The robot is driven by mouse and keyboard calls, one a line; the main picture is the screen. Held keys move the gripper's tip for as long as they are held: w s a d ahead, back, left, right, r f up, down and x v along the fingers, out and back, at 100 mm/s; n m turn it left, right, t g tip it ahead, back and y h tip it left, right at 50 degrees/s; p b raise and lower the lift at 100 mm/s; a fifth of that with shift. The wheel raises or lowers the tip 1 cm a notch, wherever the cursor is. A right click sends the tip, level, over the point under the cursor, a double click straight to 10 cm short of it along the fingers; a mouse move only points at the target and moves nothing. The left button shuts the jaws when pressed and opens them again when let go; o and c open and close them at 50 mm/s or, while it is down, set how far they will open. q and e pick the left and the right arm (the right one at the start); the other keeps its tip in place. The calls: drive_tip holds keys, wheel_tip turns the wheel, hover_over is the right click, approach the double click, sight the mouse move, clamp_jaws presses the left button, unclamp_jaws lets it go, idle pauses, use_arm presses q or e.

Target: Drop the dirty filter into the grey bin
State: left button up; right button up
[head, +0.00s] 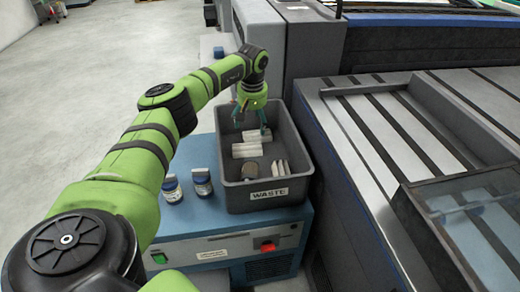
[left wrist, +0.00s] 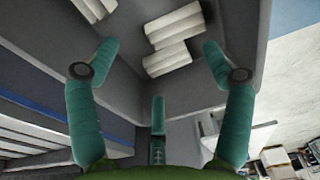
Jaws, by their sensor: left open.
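The grey bin (head: 265,195), marked WASTE, stands open on a blue cabinet. Inside it lie several whitish filters: one near the far end (head: 257,135), a pale one in the middle (head: 246,150), a round greyer one (head: 251,170) and some leaning at the right (head: 279,168). I cannot tell which is the dirty filter. My left gripper (head: 250,116) is over the far part of the bin, fingers pointing down. In the left wrist view its fingers (left wrist: 160,55) are spread with nothing between them; white ribbed filters (left wrist: 168,58) lie beyond the fingertips. My right gripper is not in view.
Two small jars with blue labels (head: 172,189) (head: 202,182) stand on the blue cabinet (head: 215,240) left of the bin. A large grey machine (head: 400,130) with slotted panels stands close on the right. Open floor (head: 100,80) lies at the upper left.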

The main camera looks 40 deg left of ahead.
use_arm(q)
wheel_tip(320, 180, up, 10)
drive_tip(key=d, duration=0.1)
drive_tip(key=shift+s+r, duration=0.2)
drive_tip(key=shift+s, duration=0.25)
